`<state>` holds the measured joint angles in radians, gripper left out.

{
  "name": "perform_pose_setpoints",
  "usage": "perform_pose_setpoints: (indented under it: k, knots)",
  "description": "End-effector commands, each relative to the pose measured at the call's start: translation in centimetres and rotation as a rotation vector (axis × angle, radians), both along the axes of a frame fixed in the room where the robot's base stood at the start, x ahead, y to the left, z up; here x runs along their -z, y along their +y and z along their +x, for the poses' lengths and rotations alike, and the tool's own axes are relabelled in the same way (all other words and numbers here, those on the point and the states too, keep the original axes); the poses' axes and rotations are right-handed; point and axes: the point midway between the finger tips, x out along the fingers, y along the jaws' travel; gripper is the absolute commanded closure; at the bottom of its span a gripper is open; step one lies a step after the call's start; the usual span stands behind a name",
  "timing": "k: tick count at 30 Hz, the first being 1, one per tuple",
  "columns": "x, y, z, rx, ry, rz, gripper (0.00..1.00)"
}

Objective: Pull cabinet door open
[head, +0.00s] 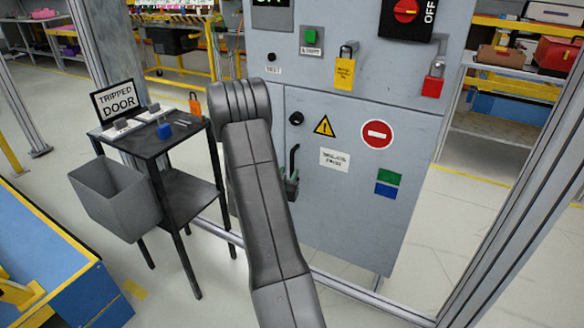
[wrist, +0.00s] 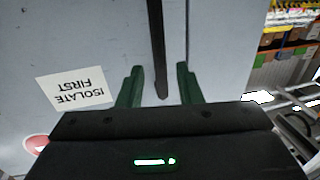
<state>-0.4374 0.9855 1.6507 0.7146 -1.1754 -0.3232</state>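The grey cabinet door (head: 340,220) is the lower panel of the cabinet and looks shut. It carries warning signs and a white label (head: 334,159). Its black upright handle (head: 294,158) is near the left edge and also shows in the wrist view (wrist: 157,45). My gripper (head: 291,186), mostly hidden behind my arm in the head view, is at the lower end of the handle. In the wrist view its two green fingers (wrist: 159,84) are apart, one on each side of the handle's end, with gaps on both sides. I cannot see either finger touching it.
A dark side table (head: 180,138) with a "TRIPPED DOOR" sign (head: 116,100) and a grey bin (head: 117,198) stands left of the cabinet. Padlocks (head: 344,74) hang above the door. A metal frame post (head: 520,190) rises at the right. Floor in front is partly hidden by my arm.

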Motion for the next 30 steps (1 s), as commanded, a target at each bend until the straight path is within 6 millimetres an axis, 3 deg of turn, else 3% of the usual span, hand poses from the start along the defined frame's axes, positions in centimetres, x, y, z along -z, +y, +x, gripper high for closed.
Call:
perform_pose_setpoints:
  k: [3, 9, 20, 25, 30]
  knots:
    - [0.0, -0.6, 2.2, 0.002, -0.002, 0.002, 0.68]
    - [0.0, -0.9, 4.3, 0.000, 0.000, 0.001, 0.68]
    - [0.0, -1.0, 4.8, 0.000, 0.001, 0.000, 0.68]
    - [0.0, -1.0, 4.8, 0.000, 0.001, 0.000, 0.99]
    - [0.0, -1.0, 4.7, 0.000, 0.001, 0.000, 1.00]
